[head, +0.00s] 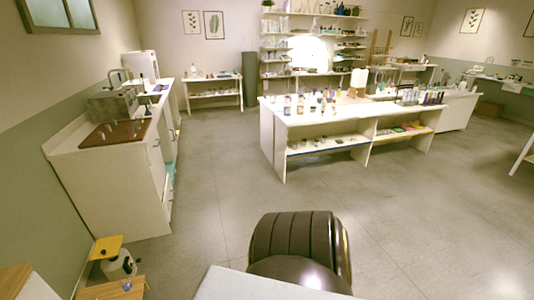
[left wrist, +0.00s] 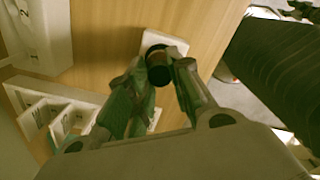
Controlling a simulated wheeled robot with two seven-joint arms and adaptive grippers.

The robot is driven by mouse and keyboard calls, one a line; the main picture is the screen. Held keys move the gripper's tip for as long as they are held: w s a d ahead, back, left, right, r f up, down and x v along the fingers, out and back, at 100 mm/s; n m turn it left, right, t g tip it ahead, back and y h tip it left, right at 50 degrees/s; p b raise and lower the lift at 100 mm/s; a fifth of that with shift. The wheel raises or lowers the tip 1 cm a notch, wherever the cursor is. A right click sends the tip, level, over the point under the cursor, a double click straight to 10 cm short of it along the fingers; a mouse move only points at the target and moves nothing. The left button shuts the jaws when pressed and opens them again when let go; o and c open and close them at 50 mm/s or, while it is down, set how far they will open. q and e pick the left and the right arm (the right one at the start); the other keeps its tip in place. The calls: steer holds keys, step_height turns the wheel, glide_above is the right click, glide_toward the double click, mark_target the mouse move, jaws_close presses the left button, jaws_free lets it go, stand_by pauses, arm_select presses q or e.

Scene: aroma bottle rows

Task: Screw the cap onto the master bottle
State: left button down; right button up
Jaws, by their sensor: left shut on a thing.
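In the left wrist view my left gripper (left wrist: 160,70) is shut on a small dark round thing (left wrist: 158,58). It looks like a cap or the dark top of a bottle, but I cannot tell which. A white square-edged thing (left wrist: 172,42) shows just beyond it, over a wooden surface (left wrist: 110,25). The fingers hide the sides of the dark thing, and I cannot tell whether it is seated on anything. Neither gripper shows in the head view, and my right gripper is in neither view. I cannot pick out the master bottle for certain.
White numbered pieces (left wrist: 45,30) and a white slotted holder (left wrist: 60,115) lie left in the wrist view. In the head view, a central bench (head: 275,140) carries many bottles. A counter (head: 110,180) runs along the left wall. The grey floor (head: 220,185) between is clear.

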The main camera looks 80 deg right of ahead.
arm_select(q)
steer(key=shift+m, duration=1.2)
steer(key=shift+m+b, duration=0.3)
steer(key=shift+m, duration=2.5)
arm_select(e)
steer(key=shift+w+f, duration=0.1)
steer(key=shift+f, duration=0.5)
arm_select(q)
steer(key=c, duration=1.6)
jaws_free()
steer(key=shift+o, duration=1.4)
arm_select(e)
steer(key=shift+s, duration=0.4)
arm_select(q)
steer(key=shift+n, duration=0.3)
